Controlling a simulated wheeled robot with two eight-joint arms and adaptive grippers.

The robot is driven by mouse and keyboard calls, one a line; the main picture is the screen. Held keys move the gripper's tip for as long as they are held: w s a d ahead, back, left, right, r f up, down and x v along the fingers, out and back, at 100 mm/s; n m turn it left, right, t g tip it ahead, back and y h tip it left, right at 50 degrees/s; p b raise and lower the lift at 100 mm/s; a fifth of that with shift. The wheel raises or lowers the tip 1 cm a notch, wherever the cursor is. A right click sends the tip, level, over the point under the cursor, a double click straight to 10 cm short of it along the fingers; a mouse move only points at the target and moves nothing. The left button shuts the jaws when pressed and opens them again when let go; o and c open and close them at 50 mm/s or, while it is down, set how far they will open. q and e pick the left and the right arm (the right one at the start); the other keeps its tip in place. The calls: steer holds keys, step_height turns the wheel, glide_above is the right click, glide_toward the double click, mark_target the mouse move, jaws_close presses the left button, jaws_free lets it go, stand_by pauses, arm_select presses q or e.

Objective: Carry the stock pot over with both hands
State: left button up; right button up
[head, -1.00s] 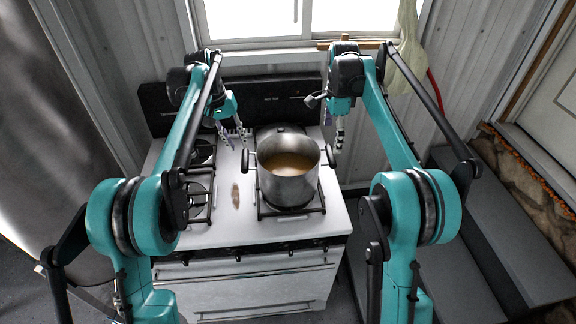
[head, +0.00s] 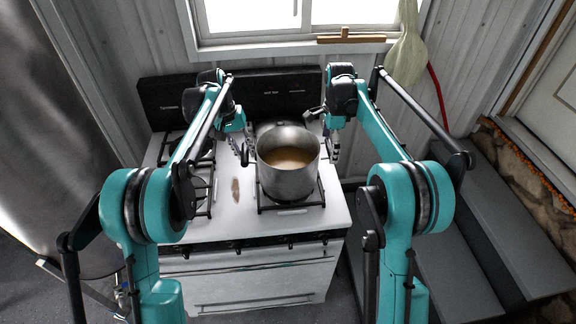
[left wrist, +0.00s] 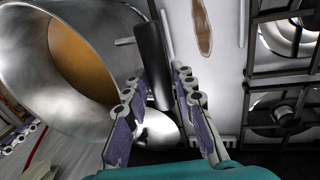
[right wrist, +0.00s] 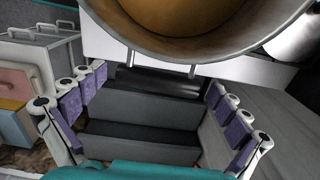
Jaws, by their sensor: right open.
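The stock pot (head: 288,182) is a steel pot of brown liquid, upright on the stove's right burner. Its black left handle (head: 244,155) shows in the head view and in the left wrist view (left wrist: 152,60). My left gripper (head: 247,140) is at that handle. In the left wrist view its fingers (left wrist: 155,78) stand close on both sides of the handle, but firm contact is not clear. My right gripper (head: 333,150) is beside the pot's right side. In the right wrist view its fingers (right wrist: 155,80) are wide apart and empty, with the pot's rim (right wrist: 200,50) ahead.
The white stove (head: 230,215) has more burner grates (head: 200,190) left of the pot and a black back panel (head: 180,97). Grey steps (head: 440,250) stand right of the stove. A window (head: 265,15) is behind.

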arm_select(q)
steer(key=shift+d+f, duration=0.1)
steer(key=shift+f, duration=0.25)
arm_select(e)
steer(key=shift+f, duration=0.3)
arm_select(q)
jaws_close()
arm_select(e)
steer(key=c, duration=1.8)
arm_select(q)
steer(key=shift+r, duration=0.2)
arm_select(e)
steer(key=shift+r, duration=0.2)
